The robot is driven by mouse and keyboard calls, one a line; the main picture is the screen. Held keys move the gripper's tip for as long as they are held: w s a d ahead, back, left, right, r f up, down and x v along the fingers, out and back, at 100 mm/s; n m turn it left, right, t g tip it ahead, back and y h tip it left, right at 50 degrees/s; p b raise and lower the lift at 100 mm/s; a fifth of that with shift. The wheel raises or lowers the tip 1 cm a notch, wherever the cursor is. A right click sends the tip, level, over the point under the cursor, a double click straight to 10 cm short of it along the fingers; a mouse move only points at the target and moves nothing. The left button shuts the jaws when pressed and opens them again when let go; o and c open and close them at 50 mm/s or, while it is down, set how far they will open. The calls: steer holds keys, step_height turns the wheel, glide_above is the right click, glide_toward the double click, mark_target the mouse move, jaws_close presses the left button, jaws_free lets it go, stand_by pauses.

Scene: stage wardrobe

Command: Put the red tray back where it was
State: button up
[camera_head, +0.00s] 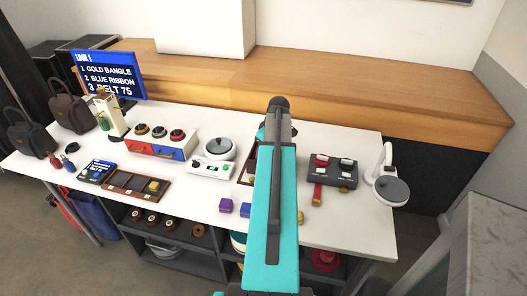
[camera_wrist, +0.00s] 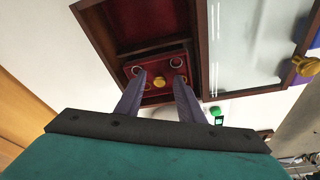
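In the wrist view the red tray (camera_wrist: 170,56) lies within a dark wooden box (camera_wrist: 96,34) with red lining. It has a gold knob (camera_wrist: 159,81) in its middle and small rings on it. My gripper (camera_wrist: 160,92) is open, its two fingers apart on either side of the knob, with a visible gap between them. Whether the fingers touch the knob I cannot tell. In the head view my arm hides the gripper and tray; only a sliver of the box (camera_head: 248,168) shows.
A glass panel (camera_wrist: 240,45) with a dark frame and a gold knob (camera_wrist: 306,66) adjoins the box. On the white table stand a scale (camera_head: 213,160), a drawer unit (camera_head: 160,143), a compartment tray (camera_head: 124,180), a grey switch block (camera_head: 333,172) and a blue sign (camera_head: 108,72).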

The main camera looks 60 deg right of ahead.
steer(key=shift+r, duration=0.15)
steer(key=shift+r+p, duration=0.35)
steer(key=shift+r, duration=0.1)
steer(key=b+v, duration=0.2)
steer(key=v, duration=1)
steer(key=shift+w, duration=0.1)
stand_by(0.6)
